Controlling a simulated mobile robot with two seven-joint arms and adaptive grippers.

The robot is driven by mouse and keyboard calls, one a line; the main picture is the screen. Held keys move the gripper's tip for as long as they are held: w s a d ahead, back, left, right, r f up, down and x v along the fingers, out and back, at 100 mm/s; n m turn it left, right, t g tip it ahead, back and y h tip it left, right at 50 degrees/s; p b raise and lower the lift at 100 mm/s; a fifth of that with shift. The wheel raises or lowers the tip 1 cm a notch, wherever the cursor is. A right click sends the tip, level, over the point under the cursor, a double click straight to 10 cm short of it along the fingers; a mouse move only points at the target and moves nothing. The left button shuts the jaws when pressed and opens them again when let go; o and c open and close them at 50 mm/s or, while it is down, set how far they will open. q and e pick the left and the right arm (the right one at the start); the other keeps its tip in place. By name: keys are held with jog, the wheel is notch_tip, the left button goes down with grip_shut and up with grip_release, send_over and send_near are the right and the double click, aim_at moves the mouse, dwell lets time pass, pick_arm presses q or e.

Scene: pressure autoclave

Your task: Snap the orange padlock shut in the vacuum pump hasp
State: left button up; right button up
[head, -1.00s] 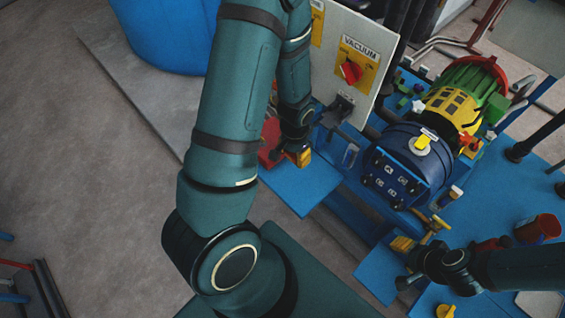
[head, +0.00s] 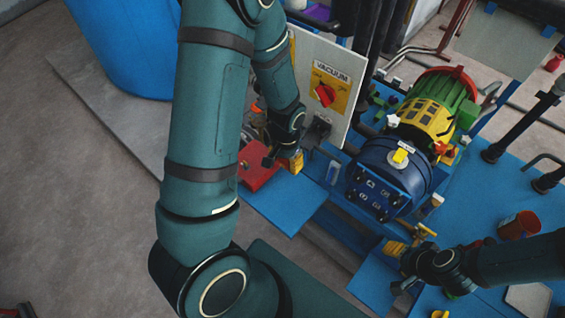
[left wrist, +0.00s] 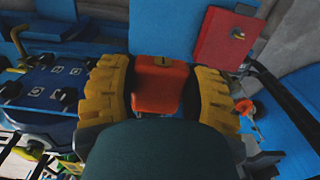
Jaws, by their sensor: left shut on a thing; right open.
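The orange padlock (left wrist: 160,84) sits between the yellow ribbed fingers of my left gripper (left wrist: 163,100) in the left wrist view. In the head view my left gripper (head: 291,162) is just below and left of the dark hasp (head: 318,130), apart from it as far as I can tell; the padlock is mostly hidden there. The hasp is on the grey panel (head: 345,60) under the red VACUUM switch (head: 325,95). The padlock's shackle cannot be made out. My right gripper (head: 396,249) is open at the lower right, near a brass-coloured valve handle (head: 425,230).
A red box (head: 258,168) lies on the blue platform (head: 285,205) left of my left gripper. The blue pump (head: 385,178), with its yellow and green motor, stands right of the panel. An orange cup (head: 518,226) stands at the right. A blue barrel (head: 125,45) is at the upper left.

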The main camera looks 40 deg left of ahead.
aim_at(306, 144)
pick_arm(q)
jog(key=shift+w+d, duration=0.15)
jog(key=shift+w, duration=1.95)
jog(key=shift+b, duration=0.35)
jog(key=shift+w+d, duration=0.2)
jog(key=shift+w, duration=2.4)
dwell(0.6)
jog(key=o, duration=1.3)
